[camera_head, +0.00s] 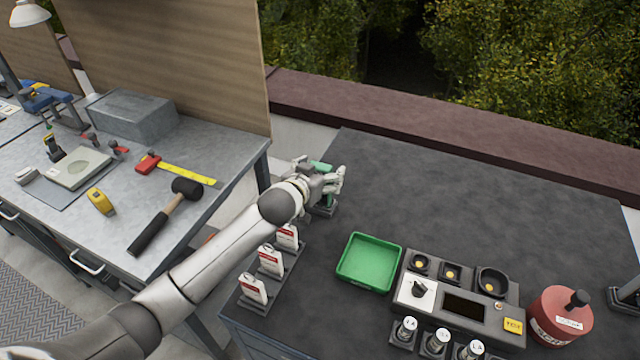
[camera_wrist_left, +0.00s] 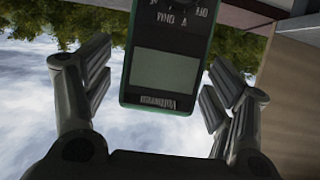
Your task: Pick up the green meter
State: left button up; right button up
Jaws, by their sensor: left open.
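The green meter (camera_head: 322,167) stands at the far left corner of the dark table, mostly hidden behind my left gripper in the head view. In the left wrist view the meter (camera_wrist_left: 163,70) has a dark face, a grey screen and a green edge, and appears upside down. My left gripper (camera_head: 330,184) is right at the meter. In the wrist view its open fingers (camera_wrist_left: 165,95) stand on either side of the meter, with a visible gap on each side. My right gripper is not in view.
White-and-red tagged items on stands (camera_head: 269,262) line the table's left edge, close to my left arm. A green tray (camera_head: 369,262), a grey console (camera_head: 462,304) and a red canister (camera_head: 560,318) stand nearer the front. The table's back middle (camera_head: 470,200) is clear.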

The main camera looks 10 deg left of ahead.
pick_arm(q)
jog(key=c, duration=1.3)
jog(key=shift+r, duration=0.1)
